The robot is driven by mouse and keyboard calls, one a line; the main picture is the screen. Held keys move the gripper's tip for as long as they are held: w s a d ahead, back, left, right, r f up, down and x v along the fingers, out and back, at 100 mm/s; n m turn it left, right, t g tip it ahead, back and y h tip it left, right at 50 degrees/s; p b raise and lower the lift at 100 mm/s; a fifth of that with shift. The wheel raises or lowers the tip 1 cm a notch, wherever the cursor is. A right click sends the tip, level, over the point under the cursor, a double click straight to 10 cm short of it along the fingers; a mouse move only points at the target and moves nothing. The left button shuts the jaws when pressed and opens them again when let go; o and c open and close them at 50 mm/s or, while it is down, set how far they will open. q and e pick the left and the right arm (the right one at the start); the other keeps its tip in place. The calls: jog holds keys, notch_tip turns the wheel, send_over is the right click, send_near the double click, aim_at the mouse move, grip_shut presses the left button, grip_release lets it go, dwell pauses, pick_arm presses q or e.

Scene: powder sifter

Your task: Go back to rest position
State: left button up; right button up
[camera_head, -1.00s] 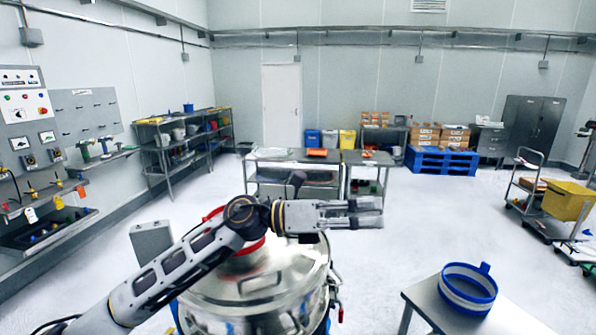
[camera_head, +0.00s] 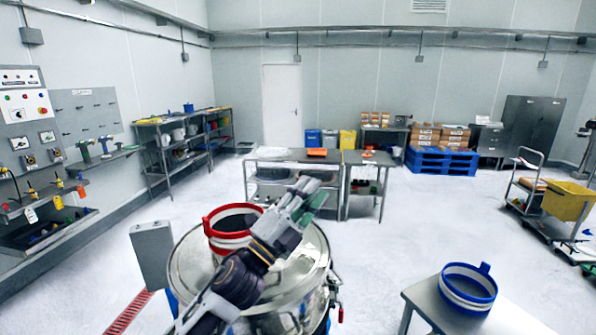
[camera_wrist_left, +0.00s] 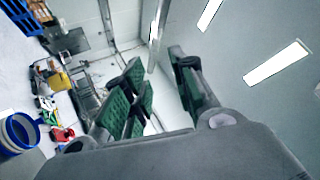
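My left gripper (camera_head: 308,198) is raised above the steel vessel (camera_head: 190,265) in the head view. It points up and away to the right. Its green-padded fingers stand apart in the left wrist view (camera_wrist_left: 160,95), with nothing between them. My left arm covers part of the vessel's lid. A red-and-white ring (camera_head: 212,235) sits on top of the vessel, behind and left of the arm, partly hidden by it. A blue-and-white ring (camera_head: 467,291) rests on a steel table at the lower right, well apart from the gripper. My right gripper is in neither view.
The steel table (camera_head: 500,322) stands right of the vessel. A grey box (camera_head: 152,255) is left of it. Steel benches (camera_head: 350,182) stand behind. Carts with a yellow bin (camera_head: 568,200) are at the far right. Open floor lies between.

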pick_arm(q)
jog(key=w+a+f+n+t+y, duration=0.3)
jog(key=a+f+n+y, duration=0.65)
jog(key=f+n, duration=0.2)
jog(key=s+a+f+n+g+y, duration=0.4)
jog(key=a+f, duration=0.1)
jog(key=f, duration=0.5)
jog(key=s+a+f+n+g+y, duration=0.3)
jog(key=a+f+n+g+y, duration=0.15)
jog(key=f, duration=0.55)
jog(key=s+a+f+n+g, duration=0.2)
jog(key=s+a+f+g, duration=0.15)
jog(key=s+f, duration=0.5)
jog(key=s+a+f+n+g, duration=0.2)
jog(key=s+f+g, duration=0.25)
jog(key=s, duration=0.75)
notch_tip(320, 180, down, 40)
jog(key=s+r+g+b, duration=0.1)
jog(key=s+b, duration=0.2)
jog(key=b, duration=0.2)
jog(key=s+a+f+b, duration=0.2)
jog(key=s+f, duration=0.8)
jog(key=f, duration=0.2)
jog(key=s+a+f+g+b, duration=0.1)
jog(key=s+a+f+b, duration=0.1)
jog(key=s+f, duration=0.9)
jog(key=shift+s+a+f+b, duration=0.3)
jog(key=shift+a+f+b, duration=0.15)
jog(key=shift+f, duration=0.4)
